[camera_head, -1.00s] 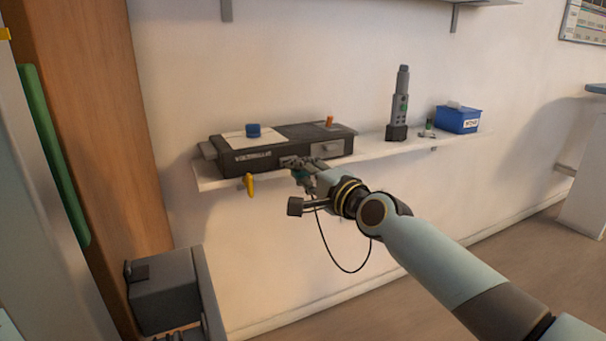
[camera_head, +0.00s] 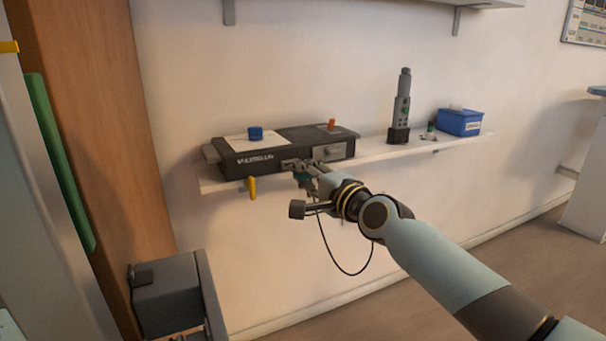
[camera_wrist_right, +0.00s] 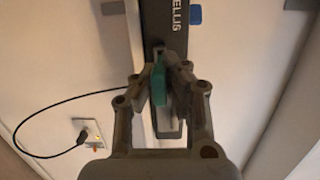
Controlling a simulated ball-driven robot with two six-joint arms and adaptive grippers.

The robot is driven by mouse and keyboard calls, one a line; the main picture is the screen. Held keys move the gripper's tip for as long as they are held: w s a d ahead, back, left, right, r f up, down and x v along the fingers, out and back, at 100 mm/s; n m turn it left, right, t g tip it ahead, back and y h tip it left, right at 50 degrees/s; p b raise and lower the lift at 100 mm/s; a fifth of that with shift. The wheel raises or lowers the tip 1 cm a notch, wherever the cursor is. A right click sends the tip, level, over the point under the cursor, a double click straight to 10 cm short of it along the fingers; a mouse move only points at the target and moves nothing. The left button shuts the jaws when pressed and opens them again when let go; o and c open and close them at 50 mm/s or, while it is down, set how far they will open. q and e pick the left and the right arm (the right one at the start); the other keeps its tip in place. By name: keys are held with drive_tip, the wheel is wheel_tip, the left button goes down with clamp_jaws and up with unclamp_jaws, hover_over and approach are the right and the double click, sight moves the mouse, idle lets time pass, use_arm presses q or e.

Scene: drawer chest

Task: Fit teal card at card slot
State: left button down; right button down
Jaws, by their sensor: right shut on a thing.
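The teal card (camera_wrist_right: 159,84) is held between the fingers of my right gripper (camera_wrist_right: 160,90), which is shut on it. In the head view my right gripper (camera_head: 301,170) is at the front face of the dark device (camera_head: 222,160) on the shelf. The teal card shows there only as a small patch. The device's front also shows in the wrist view (camera_wrist_right: 166,20), beyond the card. The card slot is hidden behind the fingers, and I cannot tell whether the card touches it. My left gripper does not show clearly.
The device stands on a white shelf (camera_head: 385,153). A blue knob (camera_head: 255,133) and an orange piece (camera_head: 332,124) are on its top. A yellow piece (camera_head: 252,188) hangs at the shelf's front. A grey upright tool (camera_head: 402,105) and a blue box (camera_head: 460,122) stand to the right.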

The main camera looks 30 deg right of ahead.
idle(0.6)
drive_tip(key=shift+w+b, duration=0.35)
drive_tip(key=shift+w, duration=0.75)
drive_tip(key=c, duration=1.4)
unclamp_jaws()
drive_tip(key=s, duration=0.4)
drive_tip(key=s+d, duration=0.1)
drive_tip(key=s, duration=0.7)
drive_tip(key=shift+d, duration=0.2)
